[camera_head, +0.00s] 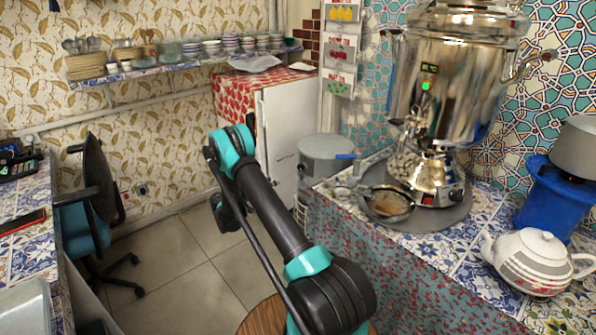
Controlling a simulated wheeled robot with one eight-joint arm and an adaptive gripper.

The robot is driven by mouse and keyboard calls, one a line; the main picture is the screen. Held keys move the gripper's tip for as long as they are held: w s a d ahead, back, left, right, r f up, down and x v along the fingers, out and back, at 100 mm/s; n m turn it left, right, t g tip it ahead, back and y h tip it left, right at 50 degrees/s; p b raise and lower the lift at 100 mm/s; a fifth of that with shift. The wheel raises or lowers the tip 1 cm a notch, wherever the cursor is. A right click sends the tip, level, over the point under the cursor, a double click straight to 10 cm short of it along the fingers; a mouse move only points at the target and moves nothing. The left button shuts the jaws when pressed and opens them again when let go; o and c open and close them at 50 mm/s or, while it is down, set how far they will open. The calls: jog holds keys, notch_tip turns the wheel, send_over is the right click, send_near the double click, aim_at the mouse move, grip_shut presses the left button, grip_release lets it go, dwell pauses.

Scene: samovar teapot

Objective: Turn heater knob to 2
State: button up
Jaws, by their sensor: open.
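The shiny metal samovar (445,100) stands on a round grey tray (440,217) on the tiled counter, with a lit green display on its body. Its heater knob seems to be the small dark part (428,199) low on the base, beside a small red light (455,195). The knob's setting is too small to read. My arm rises from the bottom middle and bends well left of the samovar, above the floor and apart from the counter. My gripper's fingers cannot be made out; the arm's far end is partly hidden behind my own link.
A strainer pan (388,205) sits close to the samovar base on its left. A white teapot (537,262) and a blue stand with a grey pot (580,150) are to the right. An office chair (95,205) stands at left. The tiled floor (185,250) between is clear.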

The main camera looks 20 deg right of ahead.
aim_at(299, 169)
jog(key=w+d+m, duration=0.1)
jog(key=w+d, duration=0.1)
jog(key=d, duration=0.3)
jog(key=w+d+m, duration=0.1)
jog(key=d, duration=0.4)
jog(key=w+d+m, duration=0.2)
jog(key=d, duration=0.3)
jog(key=shift+w+d, duration=0.35)
jog(key=shift+d, duration=0.05)
jog(key=c, duration=1.2)
jog(key=shift+o, duration=0.2)
jog(key=shift+n, duration=0.7)
jog(key=o, duration=1.2)
jog(key=shift+c, duration=0.2)
